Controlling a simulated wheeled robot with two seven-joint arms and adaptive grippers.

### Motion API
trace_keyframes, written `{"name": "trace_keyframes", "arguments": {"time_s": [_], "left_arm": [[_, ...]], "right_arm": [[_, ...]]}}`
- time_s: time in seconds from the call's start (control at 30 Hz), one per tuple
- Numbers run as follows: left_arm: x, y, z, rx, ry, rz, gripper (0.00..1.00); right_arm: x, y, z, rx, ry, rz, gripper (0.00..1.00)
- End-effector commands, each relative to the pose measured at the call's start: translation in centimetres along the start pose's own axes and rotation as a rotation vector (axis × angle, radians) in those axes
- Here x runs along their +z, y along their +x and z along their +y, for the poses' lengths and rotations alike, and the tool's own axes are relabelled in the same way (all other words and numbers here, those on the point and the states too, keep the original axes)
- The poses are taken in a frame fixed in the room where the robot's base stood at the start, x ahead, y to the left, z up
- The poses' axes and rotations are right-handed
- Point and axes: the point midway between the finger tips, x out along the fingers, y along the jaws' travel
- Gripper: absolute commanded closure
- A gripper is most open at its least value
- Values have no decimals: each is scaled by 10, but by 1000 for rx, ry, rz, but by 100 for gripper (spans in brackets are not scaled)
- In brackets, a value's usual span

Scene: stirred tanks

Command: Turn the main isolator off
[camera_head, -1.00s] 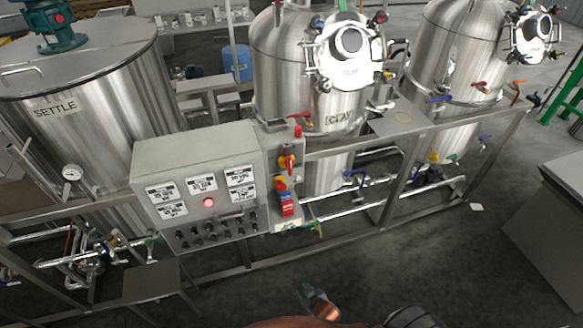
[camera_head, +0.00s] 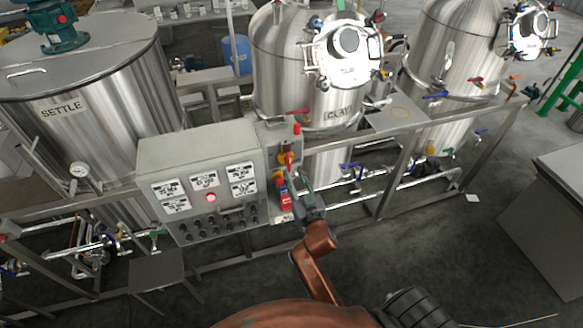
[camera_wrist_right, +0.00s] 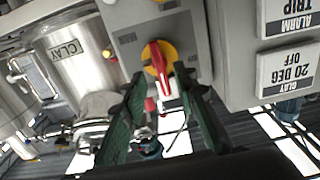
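My left gripper is not in view.
The grey control panel (camera_head: 200,150) with labels, a red lamp and several knobs stands to the left. The CLAY tank (camera_head: 285,60) and a pipe frame (camera_head: 405,175) stand behind and right.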

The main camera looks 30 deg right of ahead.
Motion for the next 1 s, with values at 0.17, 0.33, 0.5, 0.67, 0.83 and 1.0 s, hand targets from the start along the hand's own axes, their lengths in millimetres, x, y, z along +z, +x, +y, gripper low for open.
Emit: {"name": "trace_keyframes", "arguments": {"time_s": [0.17,0.33,0.5,0.67,0.83,1.0], "left_arm": [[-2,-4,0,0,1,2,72],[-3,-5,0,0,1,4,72],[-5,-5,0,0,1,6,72],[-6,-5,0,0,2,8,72],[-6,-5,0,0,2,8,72],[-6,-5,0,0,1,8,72]], "right_arm": [[-1,25,0,-1,-1,0,73],[0,35,0,-1,-1,-1,73],[0,36,0,-1,0,-1,73],[0,35,0,0,0,-1,78],[0,35,0,0,0,-1,90],[0,35,0,0,0,-1,100]]}}
